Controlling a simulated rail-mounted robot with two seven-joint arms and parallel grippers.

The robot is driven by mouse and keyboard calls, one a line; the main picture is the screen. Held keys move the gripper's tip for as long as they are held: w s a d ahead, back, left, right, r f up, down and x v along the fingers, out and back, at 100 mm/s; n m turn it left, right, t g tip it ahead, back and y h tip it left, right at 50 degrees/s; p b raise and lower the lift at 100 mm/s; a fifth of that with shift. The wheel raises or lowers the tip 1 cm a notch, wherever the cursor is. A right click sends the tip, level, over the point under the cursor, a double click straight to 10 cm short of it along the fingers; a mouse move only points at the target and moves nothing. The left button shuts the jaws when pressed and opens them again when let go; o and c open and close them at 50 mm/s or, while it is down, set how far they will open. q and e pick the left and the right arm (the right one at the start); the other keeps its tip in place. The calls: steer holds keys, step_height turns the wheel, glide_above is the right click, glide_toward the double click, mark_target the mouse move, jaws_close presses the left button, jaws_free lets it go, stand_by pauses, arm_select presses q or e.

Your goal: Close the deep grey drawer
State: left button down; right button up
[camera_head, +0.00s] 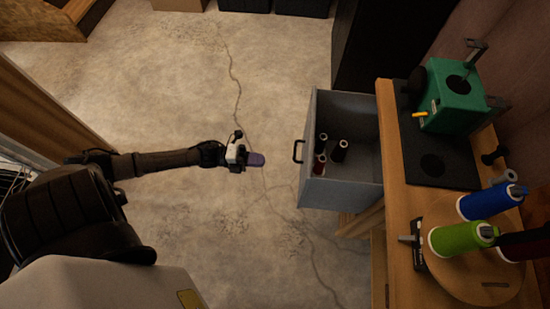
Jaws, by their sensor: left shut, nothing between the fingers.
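The deep grey drawer (318,193) stands pulled out to the left from under a wooden worktop at the right. Its dark handle (298,151) is on its left-hand front panel. Several spools, dark and reddish, stand inside the drawer near the front. My left gripper (258,159) is shut and empty, over the floor left of the handle and apart from it, with its tip pointing right toward the drawer front. My right gripper is not in view.
The wooden worktop (398,245) carries a green box-shaped device (455,97) on a black mat, a blue spool (485,203) and a green spool (457,238) on a round board. Dark boxes stand at the top. The cracked concrete floor (190,90) is clear.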

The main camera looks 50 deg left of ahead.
arm_select(q)
steer(key=b+x, duration=0.3)
steer(key=x, duration=1)
steer(key=shift+w, duration=0.1)
